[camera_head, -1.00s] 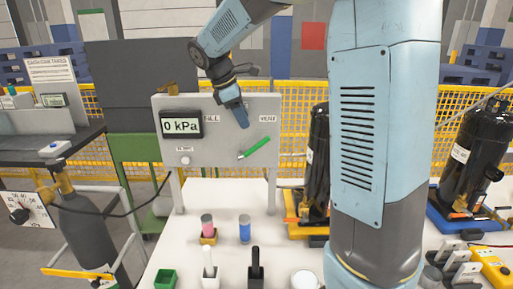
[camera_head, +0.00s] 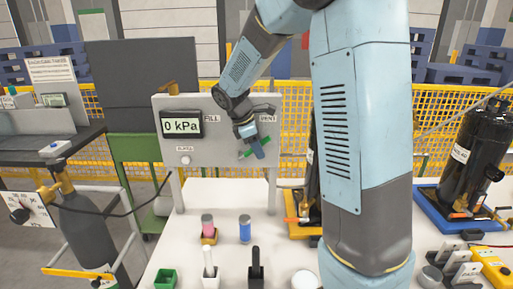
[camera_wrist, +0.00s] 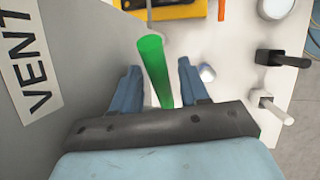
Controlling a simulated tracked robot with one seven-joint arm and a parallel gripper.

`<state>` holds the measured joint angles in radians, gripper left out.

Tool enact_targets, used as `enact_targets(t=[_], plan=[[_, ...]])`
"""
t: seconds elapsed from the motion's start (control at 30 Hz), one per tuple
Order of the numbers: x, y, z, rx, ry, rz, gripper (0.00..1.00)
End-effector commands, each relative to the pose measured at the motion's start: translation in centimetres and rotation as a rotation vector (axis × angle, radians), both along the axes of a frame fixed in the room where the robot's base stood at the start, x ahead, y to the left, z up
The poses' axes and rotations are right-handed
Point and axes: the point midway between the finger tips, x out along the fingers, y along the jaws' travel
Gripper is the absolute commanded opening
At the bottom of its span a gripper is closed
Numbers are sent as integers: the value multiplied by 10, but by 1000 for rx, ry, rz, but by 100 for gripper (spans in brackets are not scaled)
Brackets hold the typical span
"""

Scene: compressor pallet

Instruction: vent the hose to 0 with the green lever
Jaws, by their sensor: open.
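The green lever (camera_head: 265,141) is on the right part of the grey panel (camera_head: 225,160), under the VENT label. It slants up to the right and is partly hidden by my gripper (camera_head: 258,150). In the wrist view the green lever (camera_wrist: 153,62) runs between the two blue fingers of my gripper (camera_wrist: 159,72). The fingers are open, with a gap visible on both sides of the lever. The display (camera_head: 181,125) on the panel reads 0 kPa.
Below the panel, the white table holds a pink-topped can (camera_head: 208,226), a blue can (camera_head: 245,229), a black-handled piece (camera_head: 256,265) and a green box (camera_head: 165,278). A black compressor (camera_head: 470,150) stands at right. A gas cylinder (camera_head: 85,235) stands at left.

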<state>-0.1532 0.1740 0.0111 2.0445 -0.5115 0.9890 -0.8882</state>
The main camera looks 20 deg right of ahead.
Motion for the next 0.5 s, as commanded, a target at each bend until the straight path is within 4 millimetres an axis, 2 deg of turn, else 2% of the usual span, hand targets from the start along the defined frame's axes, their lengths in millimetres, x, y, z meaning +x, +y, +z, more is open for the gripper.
enact_targets(t=[0.2,0.5], plan=[[0,0,0,0,0,0,42],[0,0,0,0,0,0,14]])
